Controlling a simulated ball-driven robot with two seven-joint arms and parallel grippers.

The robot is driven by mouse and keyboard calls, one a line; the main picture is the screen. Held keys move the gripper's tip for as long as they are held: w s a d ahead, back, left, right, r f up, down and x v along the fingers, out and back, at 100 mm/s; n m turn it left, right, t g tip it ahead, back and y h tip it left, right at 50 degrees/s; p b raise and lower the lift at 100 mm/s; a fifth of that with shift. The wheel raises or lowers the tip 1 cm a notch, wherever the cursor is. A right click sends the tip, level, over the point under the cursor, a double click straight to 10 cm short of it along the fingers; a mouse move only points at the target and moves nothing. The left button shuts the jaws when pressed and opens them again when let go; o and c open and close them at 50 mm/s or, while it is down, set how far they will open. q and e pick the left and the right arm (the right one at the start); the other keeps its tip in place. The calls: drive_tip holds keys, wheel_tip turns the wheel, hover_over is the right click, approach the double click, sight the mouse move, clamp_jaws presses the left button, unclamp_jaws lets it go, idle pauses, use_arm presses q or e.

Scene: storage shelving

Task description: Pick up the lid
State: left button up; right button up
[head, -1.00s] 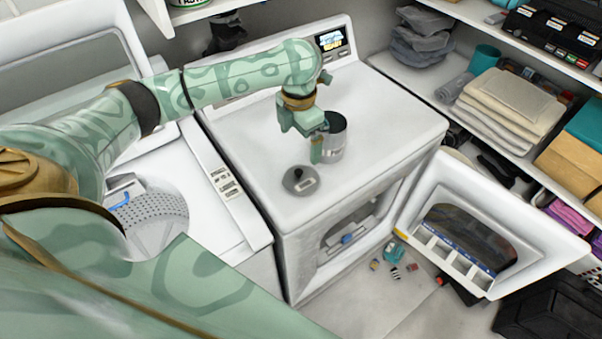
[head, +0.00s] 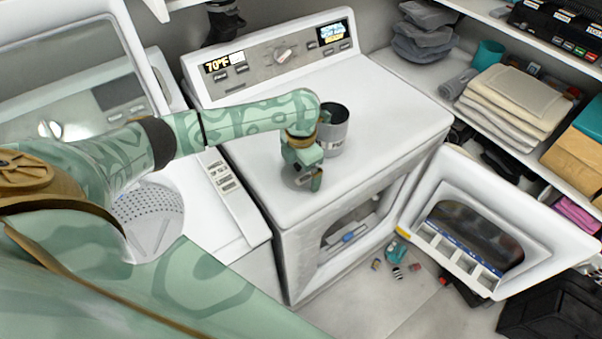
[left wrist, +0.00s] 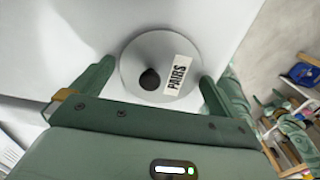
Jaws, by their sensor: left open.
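The lid (left wrist: 140,55) is a grey disc with a black knob (left wrist: 150,79) and a white label reading "PAIRS". It lies on the white dryer top (head: 385,115). In the head view my left gripper (head: 310,180) is over the lid and hides most of it. In the left wrist view the open fingers of my left gripper (left wrist: 157,72) are on either side of the lid, with the knob between them. I cannot tell if the fingers touch the lid. A grey open canister (head: 335,143) stands upright just behind the gripper. My right gripper is not in view.
The dryer's control panel (head: 280,60) rises at the back. The dryer door (head: 535,225) hangs open at the front right. An open washer stands at the left. Shelves with folded towels (head: 510,97) are at the right. The dryer top right of the canister is clear.

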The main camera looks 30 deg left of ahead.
use_arm(q)
drive_tip(key=c, duration=0.6)
drive_tip(key=shift+c, duration=0.7)
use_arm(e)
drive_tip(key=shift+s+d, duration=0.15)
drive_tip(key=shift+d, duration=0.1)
use_arm(q)
drive_tip(key=shift+r, duration=0.1)
